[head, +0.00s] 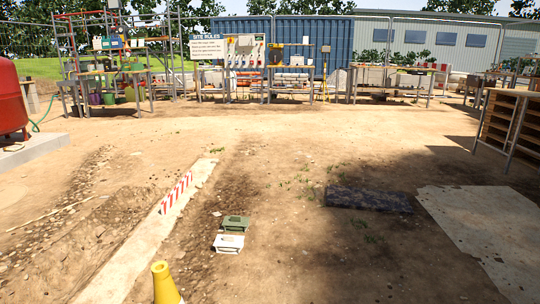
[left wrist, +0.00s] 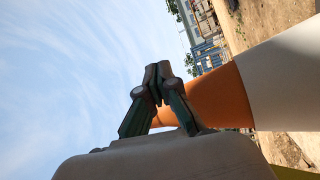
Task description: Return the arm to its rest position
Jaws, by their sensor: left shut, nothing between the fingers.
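My left gripper (left wrist: 157,84) shows in the left wrist view. Its two dark fingers are together at the tips, with nothing between them. The picture there is rolled sideways, with sky at the left and ground at the right. An orange and white tapered thing, which looks like a traffic cone (left wrist: 218,98), stands behind the fingers; I cannot tell whether they touch it. Neither arm and neither gripper shows in the head view. My right gripper is in no view.
A yellow cone (head: 163,282) stands at the bottom of the head view. A green case (head: 237,222) and a white case (head: 229,243) lie on the dirt. A red-striped barrier (head: 176,192) and a dark slab (head: 367,200) are beyond. Tables line the back; open dirt lies between.

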